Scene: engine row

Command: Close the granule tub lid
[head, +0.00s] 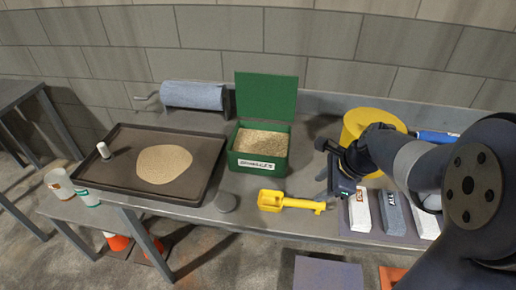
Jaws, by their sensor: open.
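The granule tub (260,168) is a green box with a white label on its front, standing on the grey bench. Its green lid (266,96) stands upright at the back edge, open, and tan granules (261,141) show inside. My gripper (335,196) is to the right of the tub, apart from it, above the front part of the bench. It is open and I see nothing held in it. The fingers are small and partly dark in this view.
A yellow scoop (285,201) lies in front of the tub. A dark tray (125,178) with a tan patch and a white cylinder is on the left. A blue roll (193,95) lies behind. A yellow bucket (357,122) and several labelled blocks (392,213) are on the right.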

